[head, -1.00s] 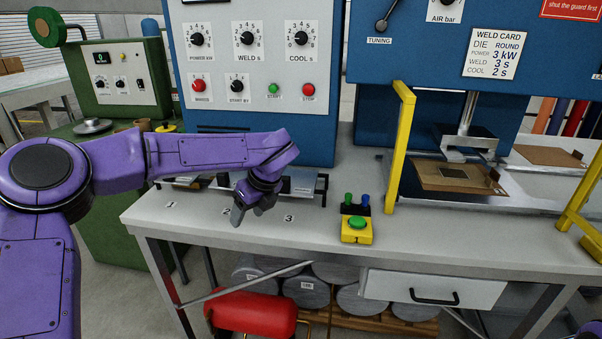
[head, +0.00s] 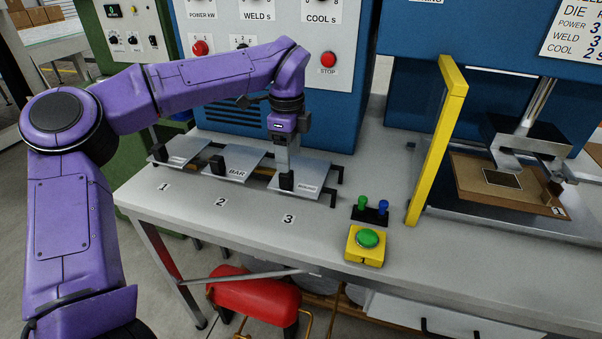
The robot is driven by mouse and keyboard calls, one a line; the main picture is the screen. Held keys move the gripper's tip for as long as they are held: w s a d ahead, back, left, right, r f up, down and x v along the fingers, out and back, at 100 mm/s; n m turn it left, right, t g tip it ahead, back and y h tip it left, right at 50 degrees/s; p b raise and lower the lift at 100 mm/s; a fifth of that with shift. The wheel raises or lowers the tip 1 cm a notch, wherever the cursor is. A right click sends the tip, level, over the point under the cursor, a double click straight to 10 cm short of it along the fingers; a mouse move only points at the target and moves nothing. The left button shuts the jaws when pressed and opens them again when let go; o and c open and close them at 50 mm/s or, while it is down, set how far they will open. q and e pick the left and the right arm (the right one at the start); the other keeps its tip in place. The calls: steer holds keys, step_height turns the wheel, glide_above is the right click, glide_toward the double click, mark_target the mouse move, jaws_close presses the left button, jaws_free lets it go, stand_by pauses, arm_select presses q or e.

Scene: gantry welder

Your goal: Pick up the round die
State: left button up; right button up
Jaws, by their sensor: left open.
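Three flat metal die plates with black upright handles lie in a row on a rack on the bench, behind the numbers 1, 2 and 3. The plate at 3 (head: 311,172) has a small label that looks like ROUND. The middle plate (head: 245,158) is labelled BAR. The left plate (head: 184,147) has a label too small to read. My left gripper (head: 287,166) points down over the plate at 3, open, with its fingers at or just above the black handle (head: 286,181). I cannot tell if they touch it. My right gripper is out of view.
A yellow box with a green button (head: 367,242) stands right of the rack, with green and blue pegs (head: 372,208) behind it. A yellow guard post (head: 436,140) rises beside the press. A brown tray (head: 470,180) lies under the press head. The bench front is clear.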

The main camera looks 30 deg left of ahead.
mark_target(301, 176)
arm_select(q)
steer(key=f+p, duration=0.1)
steer(key=f, duration=0.4)
steer(key=shift+w+a+f+p, duration=0.1)
steer(key=shift+w+f+p, duration=0.1)
steer(key=shift+f+p, duration=0.15)
steer(key=shift+s+a+f, duration=0.1)
steer(key=shift+s+f, duration=0.1)
steer(key=shift+w, duration=0.1)
steer(key=c, duration=1)
jaws_close()
steer(key=shift+r, duration=0.1)
